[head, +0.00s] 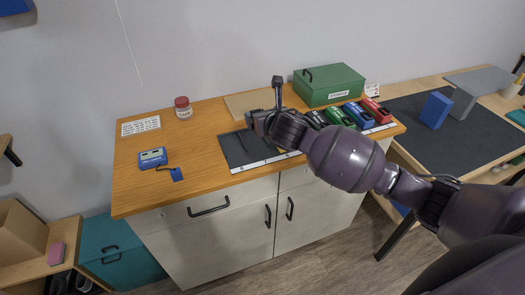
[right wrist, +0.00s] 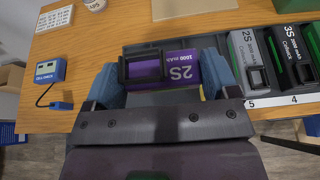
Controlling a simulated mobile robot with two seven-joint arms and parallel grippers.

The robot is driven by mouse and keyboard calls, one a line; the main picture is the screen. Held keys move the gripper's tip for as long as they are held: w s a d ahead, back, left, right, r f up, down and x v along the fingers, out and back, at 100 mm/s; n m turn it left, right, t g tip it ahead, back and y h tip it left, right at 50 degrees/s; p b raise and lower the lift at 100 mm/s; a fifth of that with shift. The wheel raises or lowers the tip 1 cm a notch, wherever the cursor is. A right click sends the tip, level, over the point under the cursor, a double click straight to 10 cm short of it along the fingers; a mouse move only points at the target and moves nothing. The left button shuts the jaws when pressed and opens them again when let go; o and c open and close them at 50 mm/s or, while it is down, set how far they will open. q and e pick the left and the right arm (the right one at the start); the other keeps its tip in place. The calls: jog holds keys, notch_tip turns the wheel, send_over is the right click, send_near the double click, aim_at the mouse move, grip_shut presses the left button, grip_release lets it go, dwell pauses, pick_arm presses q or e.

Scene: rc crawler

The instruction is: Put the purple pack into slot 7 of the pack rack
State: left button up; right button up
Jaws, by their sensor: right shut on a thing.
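The purple pack (right wrist: 180,68), marked 2S 1600 mAh, is between the blue fingers of my right gripper (right wrist: 163,84), which is shut on it. In the head view my right gripper (head: 262,122) is over the left part of the pack rack (head: 236,152) and hides the pack. In the right wrist view, the rack's label strip (right wrist: 268,102) shows numbers 5 and 4. A grey 2S pack (right wrist: 242,50) stands by label 5 and a black and green 3S pack (right wrist: 288,45) by label 4. Label 7 is not readable. I cannot tell whether the purple pack touches the rack. My left gripper is not in view.
Several packs, including a blue one (head: 358,114) and a red one (head: 376,110), fill the rack's right side. A green box (head: 330,84) stands behind them.

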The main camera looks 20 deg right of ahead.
aim_at(264, 159)
notch_tip(264, 159, down, 14)
jog(key=shift+r+b, duration=0.1)
jog(key=shift+b, duration=0.6)
jog(key=o, duration=0.8)
jog(key=p+v, duration=0.1)
jog(key=v, duration=1.1)
